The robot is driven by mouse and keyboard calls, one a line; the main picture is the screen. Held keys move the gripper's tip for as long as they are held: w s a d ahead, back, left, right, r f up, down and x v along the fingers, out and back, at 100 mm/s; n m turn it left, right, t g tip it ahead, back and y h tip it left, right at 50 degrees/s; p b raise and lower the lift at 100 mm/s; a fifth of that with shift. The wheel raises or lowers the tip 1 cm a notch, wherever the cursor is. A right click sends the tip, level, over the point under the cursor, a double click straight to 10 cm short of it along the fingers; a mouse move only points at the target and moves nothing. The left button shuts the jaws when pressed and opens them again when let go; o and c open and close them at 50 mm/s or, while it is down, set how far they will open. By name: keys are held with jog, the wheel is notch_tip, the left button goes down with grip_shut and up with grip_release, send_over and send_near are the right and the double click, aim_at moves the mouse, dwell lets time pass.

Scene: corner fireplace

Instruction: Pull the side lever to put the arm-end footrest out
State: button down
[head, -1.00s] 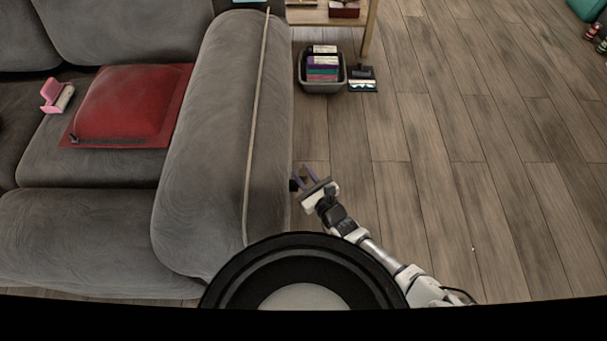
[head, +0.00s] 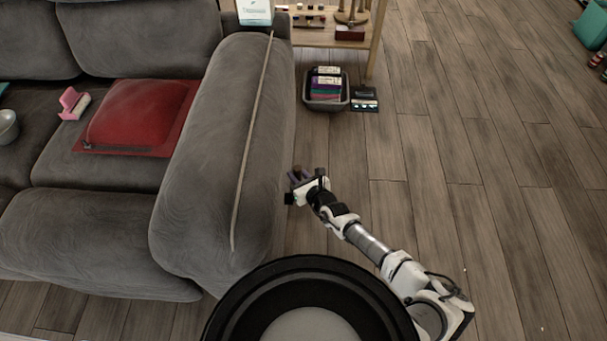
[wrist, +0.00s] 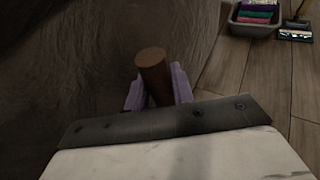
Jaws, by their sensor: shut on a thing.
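The grey sofa (head: 215,150) stands at the left, with its rounded arm facing my arm. The side lever (wrist: 153,72) is a brown wooden handle with a round end in the wrist view, in front of the sofa's grey side. My gripper (head: 298,176) is beside the outer side of the sofa arm. Its purple fingers (wrist: 180,84) are shut on the lever, one on each side, with the lever's end sticking out beyond them. The lever's lower part is hidden behind the gripper body. No extended footrest can be made out in these views.
A grey basket (head: 325,92) of folded cloths and a small dark item (head: 364,100) lie on the floor ahead. A wooden shelf (head: 330,38) stands behind them. A red cushion (head: 135,115) lies on the seat.

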jog(key=shift+w+f+m+g+h+p, duration=0.15)
jog(key=shift+w+m+g+h+p, duration=0.1)
jog(key=shift+w+g+p, duration=0.45)
jog(key=shift+w+f+m+g+h+p, duration=0.15)
jog(key=shift+w+m+g+p, duration=0.2)
jog(key=shift+w, duration=0.65)
jog(key=c, duration=1.5)
grip_release()
jog(key=p+v, duration=0.2)
jog(key=v, duration=1.1)
jog(key=shift+s+d+r, duration=0.2)
jog(key=shift+s+r, duration=0.05)
jog(key=shift+s, duration=0.05)
